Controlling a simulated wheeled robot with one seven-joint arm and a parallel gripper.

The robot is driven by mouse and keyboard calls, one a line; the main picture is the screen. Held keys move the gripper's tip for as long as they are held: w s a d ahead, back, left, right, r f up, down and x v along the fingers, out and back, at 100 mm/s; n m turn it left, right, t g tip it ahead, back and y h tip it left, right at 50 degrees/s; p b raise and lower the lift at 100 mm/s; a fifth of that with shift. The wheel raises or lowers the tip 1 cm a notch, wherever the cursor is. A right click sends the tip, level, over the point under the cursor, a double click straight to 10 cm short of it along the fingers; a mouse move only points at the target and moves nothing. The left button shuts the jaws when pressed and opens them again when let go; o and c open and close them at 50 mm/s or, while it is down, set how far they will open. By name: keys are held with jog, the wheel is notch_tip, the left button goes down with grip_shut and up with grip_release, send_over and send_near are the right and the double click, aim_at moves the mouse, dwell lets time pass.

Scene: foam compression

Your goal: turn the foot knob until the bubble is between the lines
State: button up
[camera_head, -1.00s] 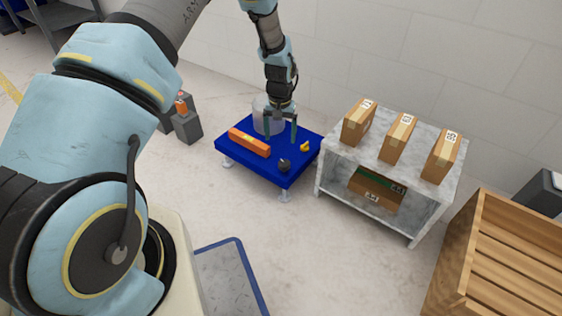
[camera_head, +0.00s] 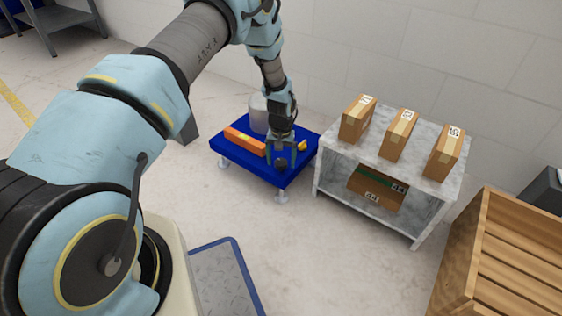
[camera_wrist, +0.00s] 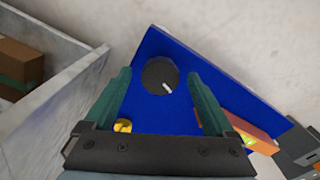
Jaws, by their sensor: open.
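The black foot knob (camera_wrist: 160,75) sits on the blue platform (camera_wrist: 160,117) and has a white pointer mark. It also shows in the head view (camera_head: 281,164) near the platform's front corner. The orange level (camera_head: 244,141) lies on the platform; in the wrist view (camera_wrist: 250,135) it has a small yellow-green vial, too small to read the bubble. My gripper (camera_head: 281,158) points down over the knob. In the wrist view its fingers (camera_wrist: 158,82) are open, one on each side of the knob and apart from it.
A small yellow object (camera_head: 302,145) and a grey cylinder (camera_head: 259,114) are on the platform. A marble-look shelf (camera_head: 327,172) with several cardboard boxes stands close on the right. A wooden crate (camera_head: 500,265) is farther right.

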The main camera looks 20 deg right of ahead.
jog(key=c, duration=1.4)
